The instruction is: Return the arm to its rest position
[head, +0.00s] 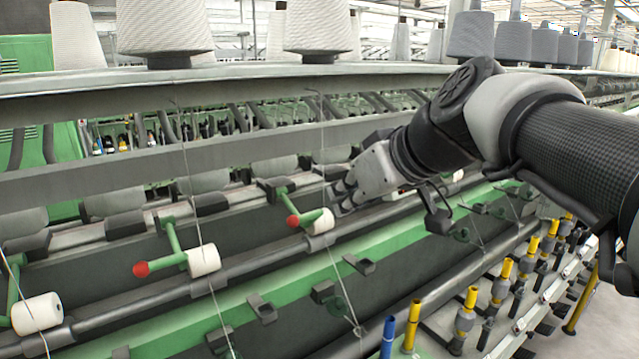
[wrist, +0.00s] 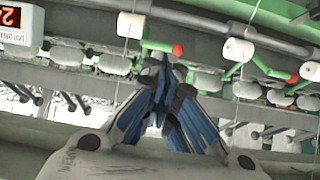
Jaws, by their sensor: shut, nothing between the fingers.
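My arm comes in from the right in the head view and reaches toward the middle of the spinning frame. My gripper (head: 343,193) is beside a white bobbin (head: 319,220) on a green holder with a red knob (head: 293,221); I cannot tell whether they touch. In the wrist view my gripper (wrist: 164,62) shows its blue-padded fingers drawn together at the tips, with nothing between them. A white bobbin (wrist: 131,25) and a red knob (wrist: 178,50) lie beyond the fingertips there.
More bobbins (head: 203,260) on green arms line the dark roller rail. Large yarn cones (head: 163,28) stand on the top shelf (head: 250,72). Yellow-topped spindles (head: 411,326) run along the lower right. Thin yarns hang down across the frame.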

